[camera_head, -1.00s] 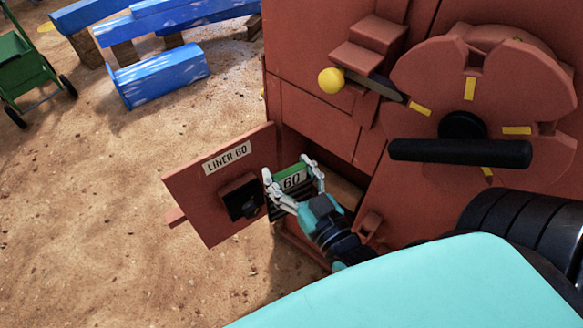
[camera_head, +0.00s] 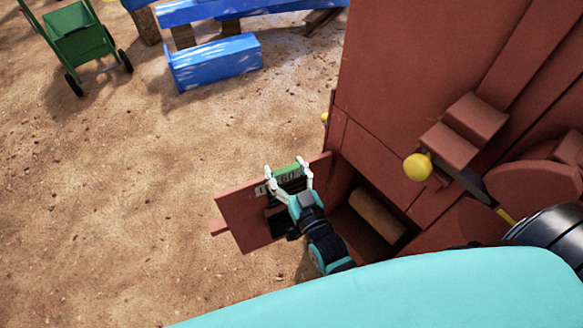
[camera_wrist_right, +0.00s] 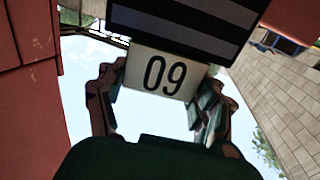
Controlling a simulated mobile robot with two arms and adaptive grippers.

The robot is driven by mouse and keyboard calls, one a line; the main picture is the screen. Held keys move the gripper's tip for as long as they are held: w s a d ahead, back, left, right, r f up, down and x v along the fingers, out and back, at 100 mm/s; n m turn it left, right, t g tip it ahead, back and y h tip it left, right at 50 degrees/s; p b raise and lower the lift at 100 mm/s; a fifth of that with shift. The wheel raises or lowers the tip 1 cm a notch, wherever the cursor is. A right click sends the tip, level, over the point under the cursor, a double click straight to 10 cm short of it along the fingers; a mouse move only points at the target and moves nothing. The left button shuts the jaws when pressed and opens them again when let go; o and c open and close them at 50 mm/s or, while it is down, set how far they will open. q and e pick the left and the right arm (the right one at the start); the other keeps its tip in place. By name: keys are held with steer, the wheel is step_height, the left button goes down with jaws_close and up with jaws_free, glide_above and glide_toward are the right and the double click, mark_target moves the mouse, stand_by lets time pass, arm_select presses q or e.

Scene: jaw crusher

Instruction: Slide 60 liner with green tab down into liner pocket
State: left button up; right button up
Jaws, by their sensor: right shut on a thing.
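The 60 liner (camera_head: 291,184) has a green tab (camera_head: 286,169) along its top edge. My right gripper (camera_head: 288,178) is shut on it, one white finger at each side. The liner is in the air in front of the open red door (camera_head: 237,213) and covers most of its label. I cannot tell whether this is the liner pocket. My left gripper is out of view.
A tan bar (camera_head: 377,215) lies inside the opening. A yellow knob (camera_head: 417,167) sticks out of the crusher body (camera_head: 420,80). A green cart (camera_head: 78,35) and a blue block (camera_head: 215,62) stand at the back left. The sandy ground left of the door is clear.

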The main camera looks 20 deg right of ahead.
mark_target(288, 190)
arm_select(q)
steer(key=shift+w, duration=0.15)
arm_select(e)
steer(key=shift+w+r, duration=0.1)
steer(key=shift+r, duration=0.2)
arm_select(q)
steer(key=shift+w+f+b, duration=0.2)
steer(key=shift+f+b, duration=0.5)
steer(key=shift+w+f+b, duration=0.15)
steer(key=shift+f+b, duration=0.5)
arm_select(e)
steer(key=shift+f, duration=2.35)
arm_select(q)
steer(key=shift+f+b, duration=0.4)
arm_select(e)
steer(key=shift+f, duration=0.6)
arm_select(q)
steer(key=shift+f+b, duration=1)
arm_select(e)
steer(key=shift+f, duration=1.5)
